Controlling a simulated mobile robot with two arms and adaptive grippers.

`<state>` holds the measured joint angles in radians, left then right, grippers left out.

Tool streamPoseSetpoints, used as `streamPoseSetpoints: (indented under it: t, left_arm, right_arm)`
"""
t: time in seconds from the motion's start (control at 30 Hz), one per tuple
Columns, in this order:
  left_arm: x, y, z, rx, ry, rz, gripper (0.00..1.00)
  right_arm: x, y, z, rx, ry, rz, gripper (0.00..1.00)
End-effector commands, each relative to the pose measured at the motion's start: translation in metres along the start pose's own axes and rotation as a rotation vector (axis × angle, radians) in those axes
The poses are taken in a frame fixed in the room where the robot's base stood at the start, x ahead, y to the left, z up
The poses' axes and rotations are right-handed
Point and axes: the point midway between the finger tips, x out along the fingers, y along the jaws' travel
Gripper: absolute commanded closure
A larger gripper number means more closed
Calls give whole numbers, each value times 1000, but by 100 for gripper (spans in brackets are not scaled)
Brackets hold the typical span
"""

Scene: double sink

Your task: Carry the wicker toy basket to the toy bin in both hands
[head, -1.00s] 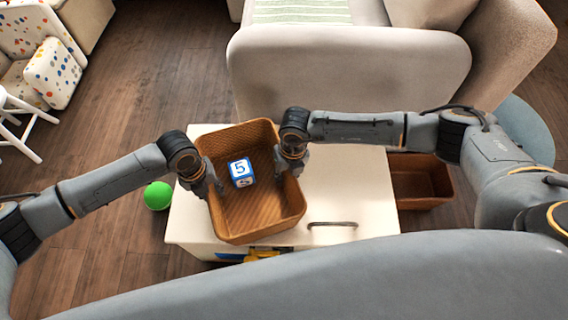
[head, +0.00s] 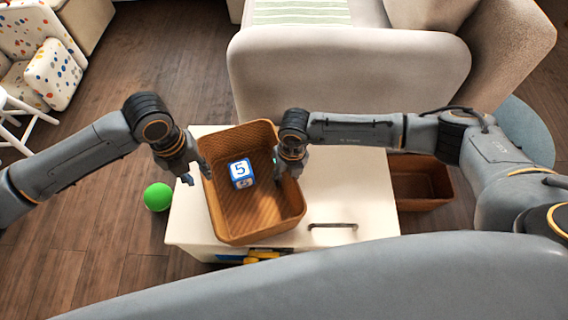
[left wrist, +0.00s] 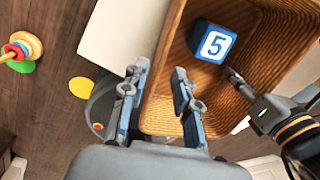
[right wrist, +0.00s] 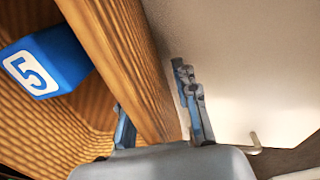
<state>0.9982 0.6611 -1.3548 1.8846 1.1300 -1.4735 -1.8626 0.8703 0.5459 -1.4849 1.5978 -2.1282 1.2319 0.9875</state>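The brown wicker toy basket (head: 235,230) sits on the white chest (head: 345,190), with a blue number cube (head: 240,172) inside. My left gripper (head: 196,174) is open at the basket's left wall. In the left wrist view its fingers (left wrist: 158,103) are spread apart, one outside the rim and one over the inside. My right gripper (head: 283,165) is at the basket's right wall. In the right wrist view its fingers (right wrist: 160,118) lie close on both sides of that wall. Which thing is the toy bin is not clear.
Another brown basket (head: 420,182) stands on the floor right of the chest. A green ball (head: 158,197) lies left of it. A beige sofa (head: 350,70) stands behind. A ring toy (left wrist: 20,48) lies on the floor. Wooden floor is free at the left.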

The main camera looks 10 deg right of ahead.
Motion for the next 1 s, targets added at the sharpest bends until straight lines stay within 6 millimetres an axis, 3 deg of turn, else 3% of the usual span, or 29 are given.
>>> streamPoseSetpoints:
  t: [0.17,0.63,0.8,1.0]
  left_arm:
    - [-5,0,0,0,0,1,70]
    - [-4,0,0,0,0,0,70]
    - [-4,0,0,0,0,0,70]
    - [-4,0,0,0,0,0,70]
  right_arm:
    - [-14,0,1,0,-3,2,70]
    - [-104,0,1,0,-2,1,70]
    - [-118,0,0,0,0,1,70]
    - [-120,0,0,1,1,0,70]
